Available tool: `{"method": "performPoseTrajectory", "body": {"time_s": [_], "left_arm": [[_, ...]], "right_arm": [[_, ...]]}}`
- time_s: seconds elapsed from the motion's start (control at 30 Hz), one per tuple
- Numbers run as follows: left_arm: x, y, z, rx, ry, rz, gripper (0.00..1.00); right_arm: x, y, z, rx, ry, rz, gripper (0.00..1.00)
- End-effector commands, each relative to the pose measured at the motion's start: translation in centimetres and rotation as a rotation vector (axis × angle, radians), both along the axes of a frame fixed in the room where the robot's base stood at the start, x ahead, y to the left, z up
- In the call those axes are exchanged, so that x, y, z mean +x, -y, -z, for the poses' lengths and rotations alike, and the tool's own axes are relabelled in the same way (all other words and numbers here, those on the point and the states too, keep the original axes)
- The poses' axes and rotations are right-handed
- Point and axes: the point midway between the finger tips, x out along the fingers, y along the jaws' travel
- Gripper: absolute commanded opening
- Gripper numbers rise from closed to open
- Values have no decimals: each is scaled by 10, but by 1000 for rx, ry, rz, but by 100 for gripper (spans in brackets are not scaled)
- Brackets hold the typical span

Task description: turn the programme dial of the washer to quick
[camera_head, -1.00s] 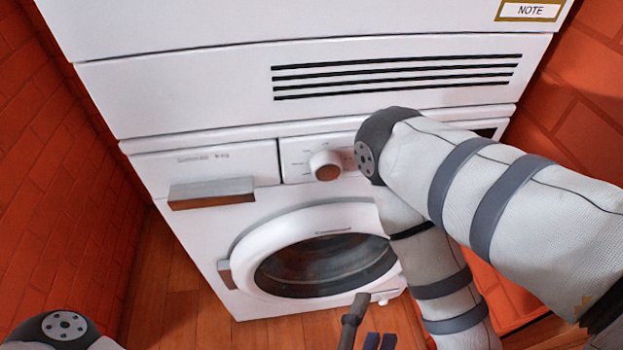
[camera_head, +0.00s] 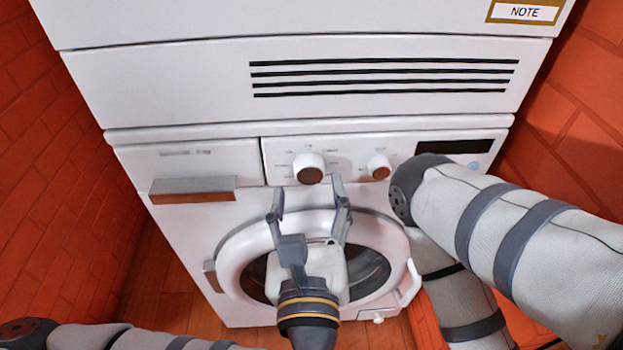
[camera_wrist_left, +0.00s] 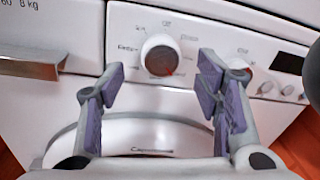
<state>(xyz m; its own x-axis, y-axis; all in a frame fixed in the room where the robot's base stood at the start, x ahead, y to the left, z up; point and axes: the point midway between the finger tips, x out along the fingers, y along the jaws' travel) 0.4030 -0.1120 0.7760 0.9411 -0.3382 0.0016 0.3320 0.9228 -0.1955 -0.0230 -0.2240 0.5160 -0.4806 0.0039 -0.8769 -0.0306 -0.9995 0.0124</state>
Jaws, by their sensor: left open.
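The white washer (camera_head: 190,260) stands straight ahead with its round door shut. Its larger dial (camera_head: 309,168), white with a brownish face and small labels around it, sits on the control panel. The dial also shows in the left wrist view (camera_wrist_left: 161,58), where the labels are too blurred to read surely. My left gripper (camera_head: 308,192) is open and empty in front of the door, its fingertips just below the dial and apart from it. In the left wrist view, the dial lies between and beyond the spread fingers (camera_wrist_left: 157,88). My right gripper is not in view.
A smaller knob (camera_head: 379,167) and a dark display (camera_head: 455,147) are right of the dial. A drawer handle (camera_head: 193,190) juts out at left. My right arm (camera_head: 480,215) crosses in front of the washer's right side. Red brick walls (camera_head: 50,160) flank it.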

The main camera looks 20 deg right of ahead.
Motion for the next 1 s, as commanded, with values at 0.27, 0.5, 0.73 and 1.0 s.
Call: {"method": "performPoseTrajectory", "body": {"time_s": [0.27,0.5,0.73,1.0], "left_arm": [[31,11,0,1,-1,0,58],[31,12,1,2,-1,1,56],[31,12,1,2,-1,1,10],[31,11,0,21,6,0,10]], "right_arm": [[1,0,-2,0,3,-1,0],[1,0,-1,0,3,-1,0],[1,0,-1,0,3,-1,0],[2,0,-3,0,6,-1,0]]}}
